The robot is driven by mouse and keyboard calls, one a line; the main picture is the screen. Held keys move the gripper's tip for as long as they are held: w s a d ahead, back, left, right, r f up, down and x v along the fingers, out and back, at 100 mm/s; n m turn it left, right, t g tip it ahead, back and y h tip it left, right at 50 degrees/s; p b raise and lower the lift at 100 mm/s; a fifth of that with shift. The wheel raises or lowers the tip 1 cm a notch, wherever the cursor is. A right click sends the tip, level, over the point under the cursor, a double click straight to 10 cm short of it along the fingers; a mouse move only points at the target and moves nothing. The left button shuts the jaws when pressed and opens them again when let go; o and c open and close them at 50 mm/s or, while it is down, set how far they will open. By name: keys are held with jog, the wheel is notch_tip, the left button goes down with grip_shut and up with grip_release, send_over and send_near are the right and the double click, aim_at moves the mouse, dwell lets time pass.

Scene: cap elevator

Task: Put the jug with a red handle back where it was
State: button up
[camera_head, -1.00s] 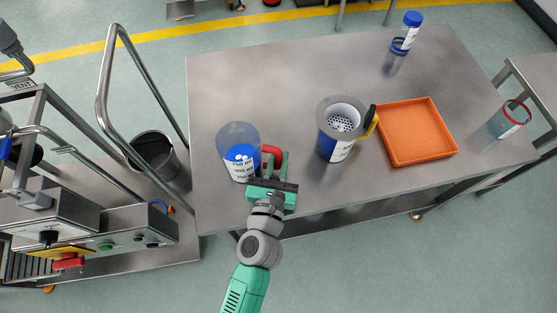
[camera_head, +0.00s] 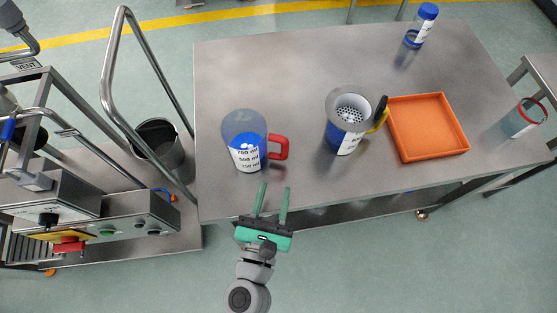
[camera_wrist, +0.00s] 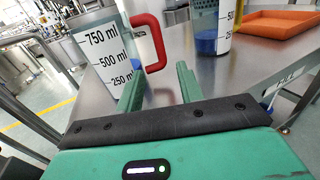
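The jug with a red handle (camera_head: 243,138) stands upright on the left part of the steel table, clear-walled with blue contents and a white volume label. Its red handle (camera_head: 279,147) points right. My gripper (camera_head: 272,188) is at the table's front edge, in front of the jug and apart from it, with its two green fingers spread and nothing between them. In the wrist view the jug (camera_wrist: 97,48) and its red handle (camera_wrist: 156,42) are just beyond the open fingers (camera_wrist: 158,88).
A second jug (camera_head: 343,132) with a perforated insert and yellow-black handle stands right of the red-handled jug. Beyond it lies an orange tray (camera_head: 400,142). A blue-capped bottle (camera_head: 421,25) is at the back. A metal rail (camera_head: 110,70) and bucket (camera_head: 158,142) are left. The table's back left is clear.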

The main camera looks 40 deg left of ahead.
jog(key=shift+s+d, duration=0.2)
jog(key=shift+s, duration=0.2)
jog(key=w+d+r+n+t, duration=0.1)
jog(key=w+r+n, duration=0.3)
jog(key=r+n, duration=0.4)
jog(key=w+d+r+n+t+y, duration=0.1)
jog(key=w+r+n+t, duration=0.3)
jog(key=r, duration=0.6)
jog(key=w+d+r+n+g, duration=0.1)
jog(key=w+r+n, duration=0.2)
jog(key=r+n, duration=0.55)
jog(key=s+d+r+n+t+h, duration=0.1)
jog(key=d+r+n+h, duration=0.4)
jog(key=r, duration=0.6)
jog(key=s+d+r+n+t+h, duration=0.2)
jog(key=d+r+n+t+h, duration=0.2)
jog(key=d+r, duration=0.4)
notch_tip(320, 180, up, 3)
jog(key=shift+r+n+h, duration=0.1)
jog(key=shift+n+h, duration=0.25)
jog(key=shift+h, duration=0.05)
